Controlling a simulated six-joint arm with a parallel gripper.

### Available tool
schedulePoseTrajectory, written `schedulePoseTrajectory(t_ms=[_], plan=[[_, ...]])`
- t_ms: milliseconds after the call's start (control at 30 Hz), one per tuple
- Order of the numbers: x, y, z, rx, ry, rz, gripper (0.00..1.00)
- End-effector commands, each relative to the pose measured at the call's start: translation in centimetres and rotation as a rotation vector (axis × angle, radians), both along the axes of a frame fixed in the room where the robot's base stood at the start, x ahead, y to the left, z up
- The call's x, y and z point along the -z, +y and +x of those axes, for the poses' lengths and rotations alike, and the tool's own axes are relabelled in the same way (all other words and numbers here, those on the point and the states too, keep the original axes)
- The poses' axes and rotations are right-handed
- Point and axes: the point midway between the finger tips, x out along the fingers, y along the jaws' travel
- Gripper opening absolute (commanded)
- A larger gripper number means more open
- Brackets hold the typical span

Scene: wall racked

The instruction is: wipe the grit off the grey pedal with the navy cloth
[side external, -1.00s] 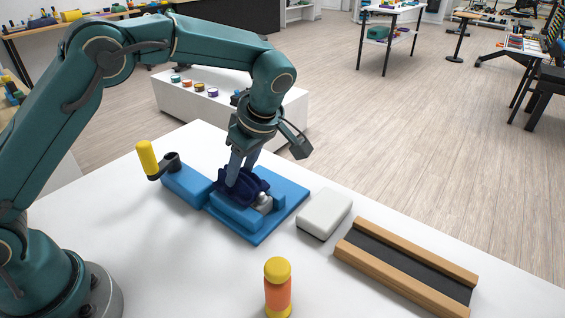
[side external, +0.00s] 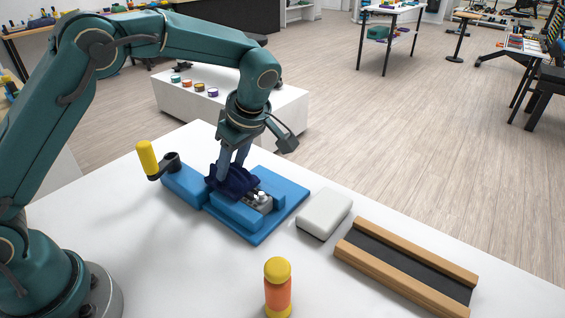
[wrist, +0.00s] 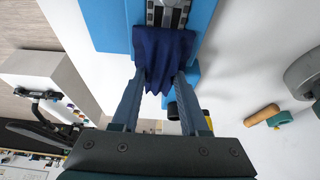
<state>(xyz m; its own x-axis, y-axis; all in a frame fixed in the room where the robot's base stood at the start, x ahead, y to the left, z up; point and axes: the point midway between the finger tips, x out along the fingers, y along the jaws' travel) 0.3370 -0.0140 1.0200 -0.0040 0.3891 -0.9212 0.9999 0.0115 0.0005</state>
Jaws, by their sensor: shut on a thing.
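The navy cloth (side external: 231,181) hangs in folds from my gripper (side external: 232,166), which is shut on it. In the wrist view, the cloth (wrist: 163,50) spreads beyond the fingertips of my gripper (wrist: 163,80). The grey pedal (side external: 258,203) sits in the blue vise (side external: 238,215). The cloth lies over the crank-side end of the pedal and hides part of it. In the wrist view, the pedal's bare end (wrist: 168,13) shows dark slots beyond the cloth. Pale lumps show on top of the pedal; I cannot tell whether they are grit.
The vise's crank has a yellow handle (side external: 147,158). A white-and-grey block (side external: 325,213) and a wooden-railed dark channel (side external: 405,265) lie to the right. The white table between is clear.

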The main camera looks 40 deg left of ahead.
Motion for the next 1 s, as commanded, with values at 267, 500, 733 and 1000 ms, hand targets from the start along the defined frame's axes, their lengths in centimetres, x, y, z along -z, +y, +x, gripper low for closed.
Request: schedulePoseTrajectory(t_ms=[267,500,733,1000], plan=[[0.0,-0.4,-0.1,-0.001,0.005,-0.001,0.0],[-0.2,-1.4,-0.1,0.0,0.002,-0.002,0.0],[-0.1,-2.4,0.0,0.001,0.001,-0.003,0.0],[-0.1,-2.5,0.0,-0.001,0.0,-0.003,0.0]])
